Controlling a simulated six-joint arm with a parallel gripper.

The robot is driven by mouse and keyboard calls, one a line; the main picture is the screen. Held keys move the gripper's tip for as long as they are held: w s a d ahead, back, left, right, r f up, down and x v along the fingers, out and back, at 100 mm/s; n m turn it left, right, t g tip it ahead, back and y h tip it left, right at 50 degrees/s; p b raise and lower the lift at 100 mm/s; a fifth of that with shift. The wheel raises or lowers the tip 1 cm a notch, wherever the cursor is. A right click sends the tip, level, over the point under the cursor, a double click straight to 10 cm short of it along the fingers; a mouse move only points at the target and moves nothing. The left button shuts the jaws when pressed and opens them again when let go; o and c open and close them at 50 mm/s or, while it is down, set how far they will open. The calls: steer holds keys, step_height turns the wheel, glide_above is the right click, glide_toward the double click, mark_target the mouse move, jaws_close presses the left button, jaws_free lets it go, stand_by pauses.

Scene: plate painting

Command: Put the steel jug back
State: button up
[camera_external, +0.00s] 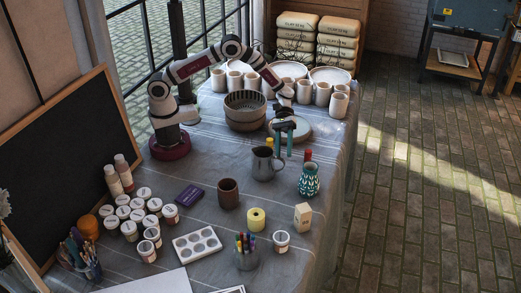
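The steel jug (263,164) is a dark grey metal pitcher. It stands upright on the cloth-covered table, near the middle, with its handle on the right side. My gripper (283,154) points down just above and behind the jug's handle side. Its two teal fingers show a gap between them, so it looks open. The fingertips are close to the jug's rim and handle; I cannot tell whether they touch it. Nothing is visibly held.
A round grey disc (301,131) lies behind my gripper, beside a ribbed basket (245,111). A teal patterned vase (309,180) stands to the right, and a brown cup (228,193) stands front left. White mugs and plates fill the back. Bare cloth lies left of the jug.

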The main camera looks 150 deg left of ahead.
steer(key=v, duration=0.7)
steer(key=d+r+m+g, duration=0.3)
steer(key=d+m, duration=0.2)
steer(key=d, duration=0.4)
steer(key=d+r+m+g, duration=0.4)
steer(key=d+m, duration=0.2)
steer(key=d, duration=0.3)
steer(key=d+r+m+g, duration=0.3)
steer(key=d+m, duration=0.2)
steer(key=d, duration=0.5)
steer(key=s+d+m+y, duration=0.3)
steer(key=s+m, duration=0.4)
steer(key=s+d+m+y, duration=0.2)
steer(key=s+m+y, duration=0.2)
steer(key=s+m, duration=0.3)
steer(key=shift+s+d+r+g+y, duration=0.2)
steer(key=shift+d+r+g+y, duration=0.1)
steer(key=shift+d, duration=0.05)
